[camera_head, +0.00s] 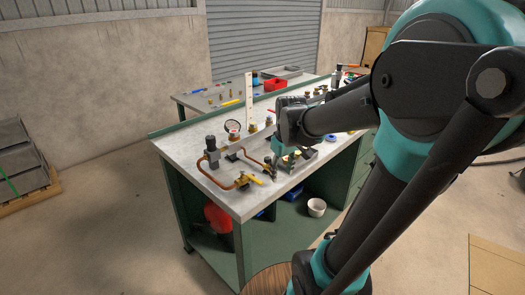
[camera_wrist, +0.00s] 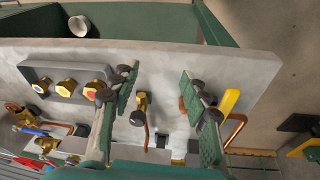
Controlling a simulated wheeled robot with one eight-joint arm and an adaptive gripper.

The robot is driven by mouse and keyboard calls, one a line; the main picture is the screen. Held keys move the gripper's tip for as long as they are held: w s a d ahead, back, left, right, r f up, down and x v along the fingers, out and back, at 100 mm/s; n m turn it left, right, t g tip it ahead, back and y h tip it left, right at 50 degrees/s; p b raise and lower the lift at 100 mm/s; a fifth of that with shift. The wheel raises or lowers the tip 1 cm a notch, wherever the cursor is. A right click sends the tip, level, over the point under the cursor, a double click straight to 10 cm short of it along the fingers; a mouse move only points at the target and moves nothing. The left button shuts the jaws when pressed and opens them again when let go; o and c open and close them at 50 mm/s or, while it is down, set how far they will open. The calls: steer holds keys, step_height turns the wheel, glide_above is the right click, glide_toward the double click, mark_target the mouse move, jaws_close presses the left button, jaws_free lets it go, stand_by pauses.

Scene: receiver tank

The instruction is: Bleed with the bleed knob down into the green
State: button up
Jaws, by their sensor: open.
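My gripper (camera_wrist: 160,82) is open in the wrist view, its two green-padded fingers spread apart over the bench. A small brass fitting (camera_wrist: 141,106) on a copper pipe lies between the fingers in the picture, nearer the left one; I see no contact. I cannot tell whether this fitting is the bleed knob. In the head view my gripper (camera_head: 279,158) hangs over the bench's near edge, right of the copper pipework.
A yellow lever (camera_wrist: 229,101) is close to the right finger. A grey regulator (camera_head: 211,147) stands on the bench (camera_head: 180,149). A white cup (camera_head: 316,207) is on the lower shelf.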

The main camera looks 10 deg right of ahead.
mark_target(268, 158)
steer(key=w+a+r+n+g, duration=0.1)
steer(key=w+r+n+g, duration=0.1)
steer(key=w+r+n, duration=0.5)
steer(key=w+a+r+n+g, duration=0.15)
steer(key=w+r, duration=0.35)
steer(key=r, duration=0.5)
steer(key=shift+m+t, duration=0.25)
steer(key=f, duration=1.1)
steer(key=s+f, duration=0.1)
steer(key=f, duration=0.5)
steer(key=shift+s+a, duration=0.1)
steer(key=shift+a, duration=0.05)
jaws_close()
